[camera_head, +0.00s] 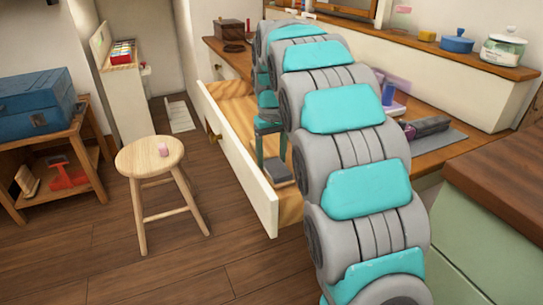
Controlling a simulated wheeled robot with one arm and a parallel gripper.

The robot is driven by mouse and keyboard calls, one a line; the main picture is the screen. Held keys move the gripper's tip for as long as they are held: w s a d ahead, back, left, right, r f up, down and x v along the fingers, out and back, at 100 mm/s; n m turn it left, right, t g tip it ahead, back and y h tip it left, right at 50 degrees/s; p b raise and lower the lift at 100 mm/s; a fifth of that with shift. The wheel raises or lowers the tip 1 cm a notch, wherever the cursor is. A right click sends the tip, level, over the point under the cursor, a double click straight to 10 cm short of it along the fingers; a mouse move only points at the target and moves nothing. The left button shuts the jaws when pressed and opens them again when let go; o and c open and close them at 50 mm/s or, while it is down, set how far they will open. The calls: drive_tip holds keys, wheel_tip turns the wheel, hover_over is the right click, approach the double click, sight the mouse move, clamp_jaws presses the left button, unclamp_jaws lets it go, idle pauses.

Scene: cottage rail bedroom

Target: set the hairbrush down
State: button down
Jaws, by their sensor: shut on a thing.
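My gripper (271,158) is at the open drawer (246,174), its teal fingers pointing down inside the drawer's front part. It is shut on what I take to be the hairbrush (280,174), a small grey and dark piece low by the fingertips. Most of it is hidden by the fingers and my arm. I cannot tell whether it touches the drawer's wooden bottom. My arm crosses the middle of the view and covers the drawer's right side.
A blue chest (37,101) sits on a wooden stand at far left. A dark object (427,126) lies on a grey mat on the desk. A green cabinet (480,240) is at lower right.

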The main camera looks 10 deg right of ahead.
sight(271, 161)
drive_tip(key=shift+c, duration=0.2)
unclamp_jaws()
wheel_tip(271, 161, up, 12)
drive_tip(key=p, duration=0.1)
idle(0.7)
